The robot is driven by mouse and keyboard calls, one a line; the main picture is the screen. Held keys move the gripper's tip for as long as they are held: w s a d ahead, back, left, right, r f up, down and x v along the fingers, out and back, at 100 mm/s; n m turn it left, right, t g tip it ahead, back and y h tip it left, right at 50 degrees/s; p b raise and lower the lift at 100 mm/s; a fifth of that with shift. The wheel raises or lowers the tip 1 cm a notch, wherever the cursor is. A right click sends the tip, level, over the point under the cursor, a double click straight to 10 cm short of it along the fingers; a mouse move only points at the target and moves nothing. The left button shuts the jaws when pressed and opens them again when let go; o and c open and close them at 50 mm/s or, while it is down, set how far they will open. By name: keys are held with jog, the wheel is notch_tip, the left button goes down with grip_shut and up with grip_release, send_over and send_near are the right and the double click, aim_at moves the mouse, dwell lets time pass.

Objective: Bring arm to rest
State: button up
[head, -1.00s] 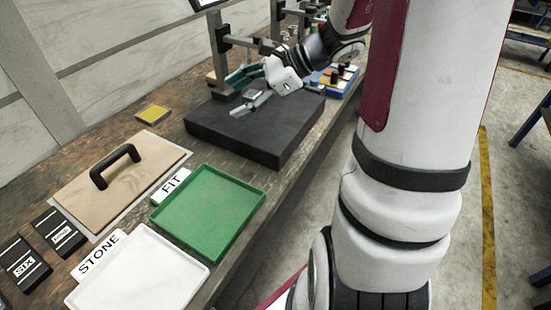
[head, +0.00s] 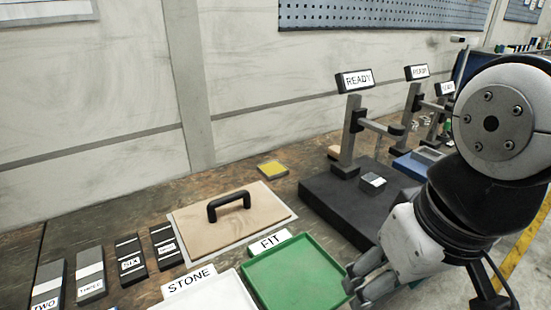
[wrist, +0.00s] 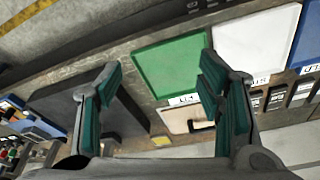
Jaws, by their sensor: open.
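My arm is folded at the right of the head view, and my gripper (head: 362,288) points down at the front edge of the bench, right of the green tray. In the wrist view my gripper (wrist: 160,75) has its two green-padded fingers wide apart with nothing between them. The nearest stand (head: 352,130) has a grey post, a side arm and a READY sign (head: 355,80). It rises from a dark slab (head: 335,205). A small grey block with a pale top (head: 372,182) sits on the slab, apart from my gripper.
The green FIT tray (head: 295,275) and white STONE tray (head: 215,292) look empty. A wooden board with a black handle (head: 235,218), a yellow pad (head: 272,169) and several labelled blocks (head: 130,262) lie on the bench. More READY stands (head: 417,73) stand behind.

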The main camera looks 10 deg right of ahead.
notch_tip(320, 180, up, 8)
jog(key=t+p, duration=0.1)
jog(key=p, duration=0.5)
jog(key=shift+t+p, duration=0.3)
jog(key=shift+p, duration=0.05)
